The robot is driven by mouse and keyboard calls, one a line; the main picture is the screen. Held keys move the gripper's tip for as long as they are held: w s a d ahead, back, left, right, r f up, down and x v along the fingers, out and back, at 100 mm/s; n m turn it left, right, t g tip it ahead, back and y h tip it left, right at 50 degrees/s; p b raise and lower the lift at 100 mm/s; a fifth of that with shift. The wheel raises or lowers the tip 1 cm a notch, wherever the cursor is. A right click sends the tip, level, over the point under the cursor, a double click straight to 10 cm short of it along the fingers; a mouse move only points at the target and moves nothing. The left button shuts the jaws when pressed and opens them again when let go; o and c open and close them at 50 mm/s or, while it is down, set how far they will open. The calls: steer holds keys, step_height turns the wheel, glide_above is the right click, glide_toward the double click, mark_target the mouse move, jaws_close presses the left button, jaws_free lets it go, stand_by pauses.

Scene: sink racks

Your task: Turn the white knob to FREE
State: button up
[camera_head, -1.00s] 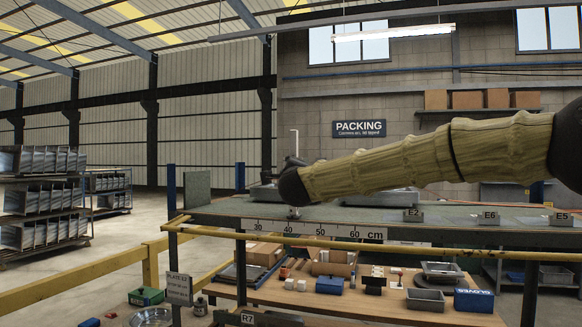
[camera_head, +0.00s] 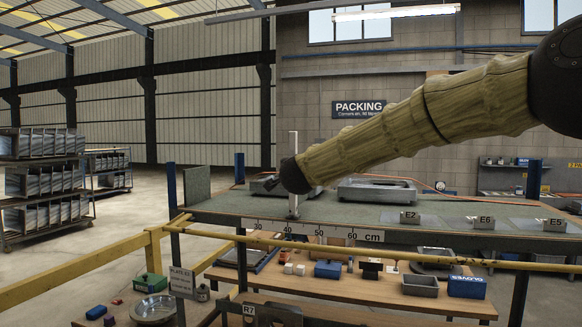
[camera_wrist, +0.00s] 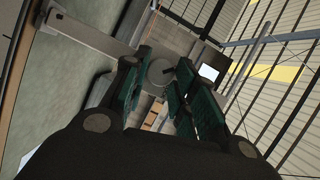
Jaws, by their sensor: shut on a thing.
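The white knob (camera_wrist: 161,72) looks like a pale grey disc in the wrist view, with a small dark mark on its right. It sits on a long pale bar (camera_wrist: 90,36), which appears to be the upright post (camera_head: 293,147) in the head view. My gripper (camera_wrist: 164,84) has its green-padded fingers on either side of the knob, shut on it. In the head view my dark wrist hides the knob and the middle of the post. The knob's lettering, including FREE, cannot be read.
The post stands at the front edge of a green-topped bench (camera_head: 225,205), above a centimetre ruler (camera_head: 312,230). Grey metal trays (camera_head: 380,190) lie behind it. A yellow rail (camera_head: 330,248) crosses in front. A lower wooden shelf (camera_head: 390,300) holds boxes and small parts.

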stand_by(0.4)
steer(key=o, duration=1)
steer(key=s, duration=0.8)
steer(key=s+r, duration=0.1)
steer(key=s, duration=0.3)
steer(key=shift+d, duration=0.4)
